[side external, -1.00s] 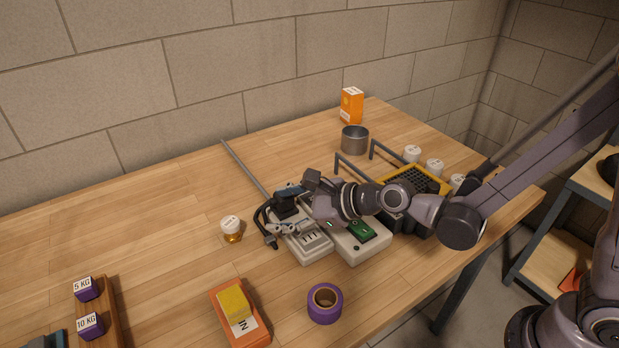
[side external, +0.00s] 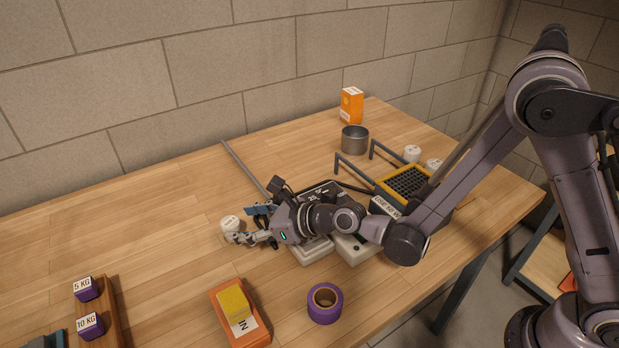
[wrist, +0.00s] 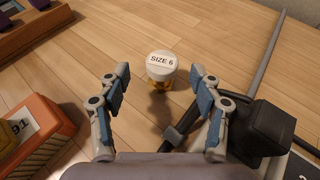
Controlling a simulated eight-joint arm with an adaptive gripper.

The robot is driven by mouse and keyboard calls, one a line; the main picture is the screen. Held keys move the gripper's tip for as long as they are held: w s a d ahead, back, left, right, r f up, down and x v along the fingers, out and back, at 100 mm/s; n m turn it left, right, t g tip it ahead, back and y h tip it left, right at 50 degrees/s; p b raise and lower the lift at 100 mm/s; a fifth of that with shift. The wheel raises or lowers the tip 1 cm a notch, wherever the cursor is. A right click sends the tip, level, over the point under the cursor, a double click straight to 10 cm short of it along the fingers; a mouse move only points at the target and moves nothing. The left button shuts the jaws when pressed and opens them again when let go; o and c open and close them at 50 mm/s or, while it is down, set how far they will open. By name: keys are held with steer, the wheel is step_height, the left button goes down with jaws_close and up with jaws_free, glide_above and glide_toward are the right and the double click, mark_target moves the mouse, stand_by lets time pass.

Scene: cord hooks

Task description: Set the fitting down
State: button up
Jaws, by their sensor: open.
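The likely fitting (wrist: 161,64), a small piece with a white top marked SIZE 6 and an amber or brass lower part, stands upright on the wooden table. In the side view the fitting (side external: 229,222) is partly hidden by my fingers. My gripper (wrist: 160,76) is open and low over the table. In the wrist view its two fingers point toward the fitting, one on each side, with visible gaps between. The fitting appears at or just beyond the fingertips. Nothing is held.
A black device with a cable (wrist: 265,130) sits close to my right finger in the wrist view. An orange block with a yellow piece (side external: 240,312) and a purple roll (side external: 325,303) lie in front. Purple weights (side external: 88,289) stand at left.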

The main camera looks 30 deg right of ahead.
mark_target(237, 224)
steer(key=x, duration=0.4)
steer(key=shift+w+a+f, duration=0.1)
steer(key=shift+w+f, duration=0.2)
steer(key=shift+f, duration=0.1)
jaws_close()
steer(key=shift+r, duration=0.1)
